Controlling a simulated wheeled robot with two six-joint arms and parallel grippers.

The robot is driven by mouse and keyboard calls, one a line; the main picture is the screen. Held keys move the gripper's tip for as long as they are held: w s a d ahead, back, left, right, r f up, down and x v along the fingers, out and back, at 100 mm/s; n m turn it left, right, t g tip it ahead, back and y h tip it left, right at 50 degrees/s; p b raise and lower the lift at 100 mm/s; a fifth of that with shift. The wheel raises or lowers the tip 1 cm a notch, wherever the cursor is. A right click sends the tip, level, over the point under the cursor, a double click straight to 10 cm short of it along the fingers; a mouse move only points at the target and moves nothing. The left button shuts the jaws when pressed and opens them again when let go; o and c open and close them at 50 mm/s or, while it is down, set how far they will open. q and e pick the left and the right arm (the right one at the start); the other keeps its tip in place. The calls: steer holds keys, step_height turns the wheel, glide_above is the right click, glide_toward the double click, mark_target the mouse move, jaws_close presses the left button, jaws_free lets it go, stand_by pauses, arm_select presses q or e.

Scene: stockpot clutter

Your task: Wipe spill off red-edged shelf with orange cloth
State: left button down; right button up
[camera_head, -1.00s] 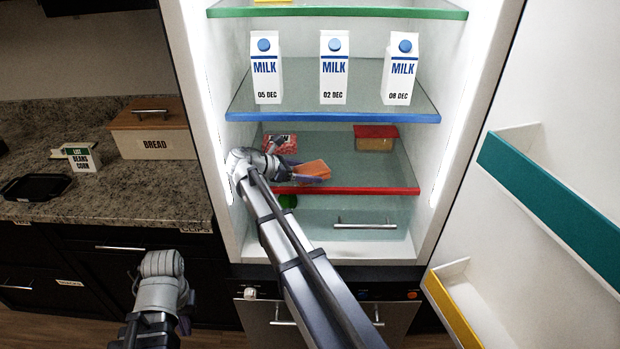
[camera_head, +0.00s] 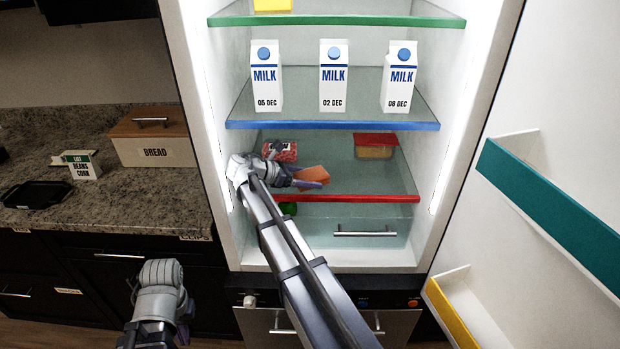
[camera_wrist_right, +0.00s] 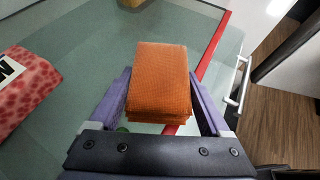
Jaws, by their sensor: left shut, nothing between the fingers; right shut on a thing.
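The orange cloth (camera_head: 312,175) is folded into a block and is held over the red-edged shelf (camera_head: 360,184), near its front left part. My right gripper (camera_head: 318,182) is shut on the cloth. In the right wrist view the cloth (camera_wrist_right: 160,80) sits between the purple fingers, above the glass shelf (camera_wrist_right: 85,55). I cannot tell whether it touches the glass. I see no clear spill; the area under the cloth and gripper is hidden. My left gripper (camera_head: 183,325) is shut and empty, low at the left, outside the fridge.
On the red-edged shelf are a meat pack (camera_head: 285,155) at the left and a red-lidded container (camera_head: 375,147) at the back right. Milk cartons (camera_head: 333,78) stand on the blue-edged shelf (camera_head: 400,125) above. Glass between the container and red edge looks clear.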

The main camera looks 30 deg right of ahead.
mark_target(317, 180)
arm_select(q)
steer(key=shift+f, duration=0.25)
arm_select(e)
steer(key=shift+w+a+f, duration=0.25)
steer(key=shift+w, duration=0.3)
arm_select(q)
steer(key=shift+f+b, duration=0.3)
steer(key=shift+b, duration=0.15)
arm_select(e)
steer(key=shift+f, duration=0.3)
arm_select(q)
steer(key=shift+w, duration=0.1)
arm_select(e)
steer(key=shift+d, duration=0.1)
steer(key=shift+s+d+f, duration=0.1)
steer(key=shift+s+d, duration=0.4)
steer(key=shift+d, duration=0.15)
steer(key=shift+s+d, duration=0.6)
steer(key=shift+d, duration=0.2)
steer(key=shift+f, duration=0.1)
steer(key=shift+w+a+f, duration=0.1)
steer(key=shift+w+a, duration=0.3)
steer(key=shift+a, duration=0.2)
steer(key=shift+w+a, duration=0.35)
steer(key=shift+a, duration=0.2)
steer(key=shift+w+a, duration=0.15)
steer(key=shift+a, duration=0.1)
arm_select(q)
steer(key=shift+w+f, duration=0.1)
steer(key=shift+f, duration=0.2)
